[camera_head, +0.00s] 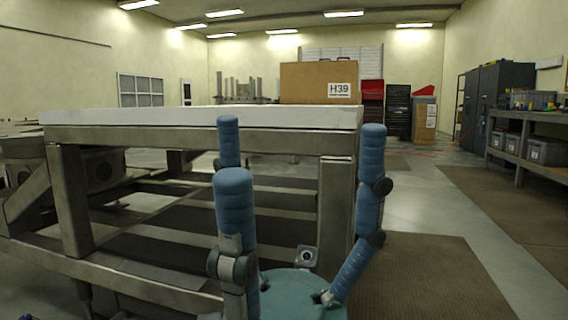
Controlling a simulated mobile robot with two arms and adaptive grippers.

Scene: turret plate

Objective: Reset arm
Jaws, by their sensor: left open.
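My left gripper (278,145) fills the lower middle of the head view. Its blue padded fingers point up and stand wide apart above a teal palm. It is open, with nothing seen between the fingers. It stands in front of the near right end of a metal-framed table (200,117) with a white top. The fingertips reach about the height of the table top in the picture. I cannot tell the exact gap to the table. My right gripper is not in view.
A brown cardboard box (310,84) marked H39 appears above the table's far edge. A shelf bench (535,115) with bins and dark cabinets (495,90) line the right side. The floor (425,195) right of the table is open, with brown mats (425,280).

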